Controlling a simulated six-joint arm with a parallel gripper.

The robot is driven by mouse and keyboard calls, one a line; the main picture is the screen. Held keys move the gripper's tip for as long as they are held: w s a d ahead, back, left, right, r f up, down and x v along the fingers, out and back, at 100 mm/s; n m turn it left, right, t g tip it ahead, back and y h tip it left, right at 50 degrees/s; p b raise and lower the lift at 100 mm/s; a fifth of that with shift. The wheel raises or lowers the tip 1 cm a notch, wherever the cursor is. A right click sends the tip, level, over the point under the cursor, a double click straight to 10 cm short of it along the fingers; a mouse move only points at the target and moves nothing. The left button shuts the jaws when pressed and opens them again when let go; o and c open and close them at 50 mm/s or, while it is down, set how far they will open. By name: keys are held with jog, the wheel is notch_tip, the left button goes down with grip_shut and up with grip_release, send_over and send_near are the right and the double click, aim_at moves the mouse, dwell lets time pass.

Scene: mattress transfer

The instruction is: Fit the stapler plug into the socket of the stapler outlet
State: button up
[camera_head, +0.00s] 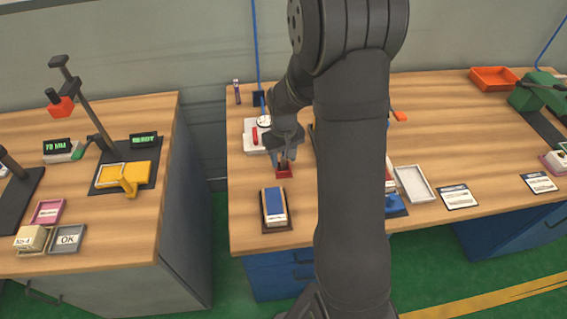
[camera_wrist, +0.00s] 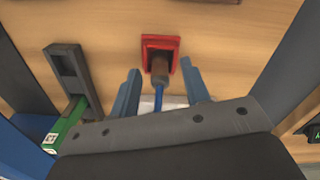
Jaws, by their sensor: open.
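A dark brown plug (camera_wrist: 159,68) with a blue cord stands in a small red holder (camera_wrist: 160,42) in the wrist view. The red holder also shows on the middle bench in the head view (camera_head: 284,174). My gripper (camera_wrist: 160,70) is open, with one blue-grey finger on each side of the plug and cord, apart from them. In the head view my gripper (camera_head: 285,157) is just above the red holder. A white box with a red part (camera_head: 254,136) stands behind it to the left; I cannot tell whether it is the stapler outlet.
A blue-topped block on a dark tray (camera_head: 274,207) lies in front of the red holder. A green piece (camera_wrist: 66,125) beside a dark frame (camera_wrist: 70,70) is left of my fingers in the wrist view. My arm hides the bench's middle. A white tray (camera_head: 414,184) lies to the right.

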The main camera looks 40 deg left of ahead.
jog(key=shift+c, duration=0.4)
grip_shut()
